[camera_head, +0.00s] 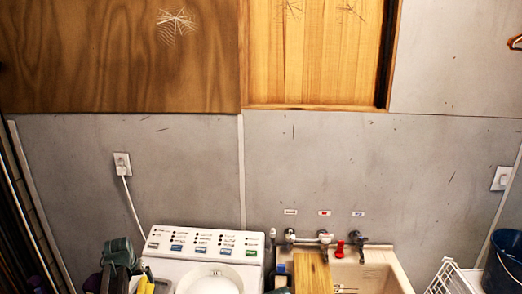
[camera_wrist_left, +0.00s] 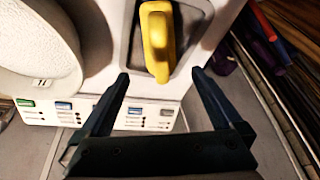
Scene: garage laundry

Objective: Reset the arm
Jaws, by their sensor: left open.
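My left gripper (camera_head: 118,282) is at the bottom left of the head view, at the left end of the washing machine. In the left wrist view the two dark fingers of the left gripper (camera_wrist_left: 160,76) are spread apart with nothing clasped between them. A yellow handle-like piece (camera_wrist_left: 157,42) sits in a grey recess on the white machine, just beyond the fingertips. The yellow piece also shows in the head view (camera_head: 147,286), partly cut off and beside the gripper. My right gripper is not in view.
The white washing machine (camera_head: 205,243) stands against the grey wall. To its right are a sink (camera_head: 391,271) with taps (camera_head: 308,238) and a wooden board (camera_head: 311,272). A white rack (camera_head: 447,277) and blue bucket (camera_head: 505,262) are at the right. Open space lies before the wall above.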

